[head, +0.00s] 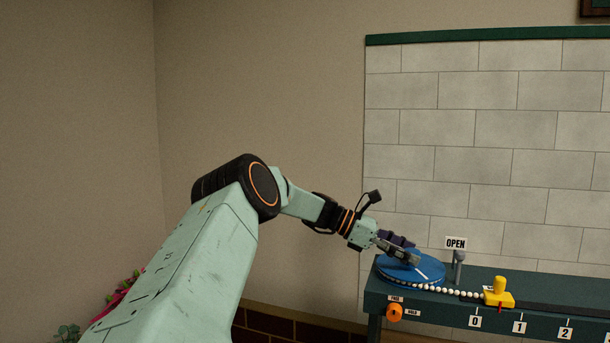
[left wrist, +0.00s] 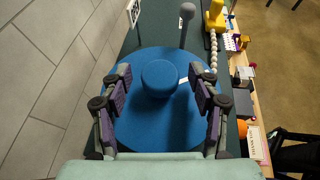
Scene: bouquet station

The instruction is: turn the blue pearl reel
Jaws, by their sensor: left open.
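The blue pearl reel (head: 433,272) is a flat blue disc with a raised round knob, lying at the left end of the dark green bench. A string of white pearls (head: 455,292) runs from its rim to a yellow slider (head: 499,293). My left gripper (head: 407,254) is over the reel. In the left wrist view, the reel (left wrist: 160,124) fills the middle, and my left gripper (left wrist: 158,92) is open, with one finger on each side of the knob (left wrist: 159,78). I cannot tell whether the fingers touch the disc. My right gripper is not in view.
A grey lever (head: 458,258) stands beside the reel, near an OPEN sign (head: 455,243). An orange knob (head: 394,312) is on the bench front. Number tags 0, 1 and 2 line the front edge. A tiled wall (head: 470,150) stands behind.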

